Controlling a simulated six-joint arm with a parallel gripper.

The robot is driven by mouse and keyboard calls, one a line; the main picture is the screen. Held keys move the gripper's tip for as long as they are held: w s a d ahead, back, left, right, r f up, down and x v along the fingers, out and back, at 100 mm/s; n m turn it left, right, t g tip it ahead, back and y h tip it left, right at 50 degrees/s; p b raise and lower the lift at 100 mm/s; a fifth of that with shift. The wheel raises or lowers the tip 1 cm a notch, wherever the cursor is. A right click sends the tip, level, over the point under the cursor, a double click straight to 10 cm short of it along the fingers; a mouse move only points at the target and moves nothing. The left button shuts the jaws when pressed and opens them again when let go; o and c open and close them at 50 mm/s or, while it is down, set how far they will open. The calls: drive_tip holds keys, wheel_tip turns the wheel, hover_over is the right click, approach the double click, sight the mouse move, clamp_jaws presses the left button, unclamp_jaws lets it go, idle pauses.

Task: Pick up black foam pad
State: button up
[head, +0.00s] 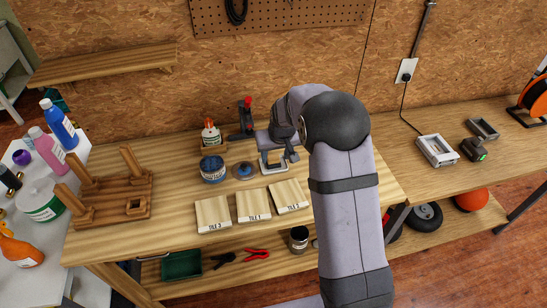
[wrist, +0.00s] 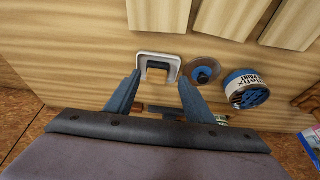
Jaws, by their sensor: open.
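A small dark block (wrist: 158,63), which looks like the black foam pad, sits inside a pale squared frame (wrist: 141,55) on the wooden workbench. The frame also shows in the head view (head: 270,168), below my gripper (head: 280,156), which partly hides it; I cannot make out the pad there. In the wrist view my gripper (wrist: 159,76) is open. Its two fingers point at the frame, one on each side of its near part, with nothing held between them. I cannot tell whether the fingers touch the frame.
A dark disc with a blue centre (head: 243,170) and a blue-labelled tin (head: 212,169) stand left of the frame. Three wooden tiles (head: 253,206) lie in front. A red-handled tool (head: 247,117) and a glue bottle (head: 210,134) stand behind.

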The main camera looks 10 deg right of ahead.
sight(274, 157)
drive_tip(key=shift+w+d+f+p, duration=0.1)
drive_tip(key=shift+w+f+p, duration=0.5)
drive_tip(key=shift+w+f, duration=0.65)
drive_tip(key=shift+w+r, duration=0.1)
drive_tip(key=shift+w, duration=0.05)
drive_tip(key=shift+p+x, duration=0.95)
drive_tip(key=shift+p, duration=0.1)
drive_tip(key=shift+w+p+x, duration=0.2)
drive_tip(key=shift+p+x, duration=0.35)
drive_tip(key=shift+x, duration=1)
drive_tip(key=shift+d+r, duration=0.1)
drive_tip(key=shift+c, duration=0.2)
drive_tip(key=c, duration=0.7)
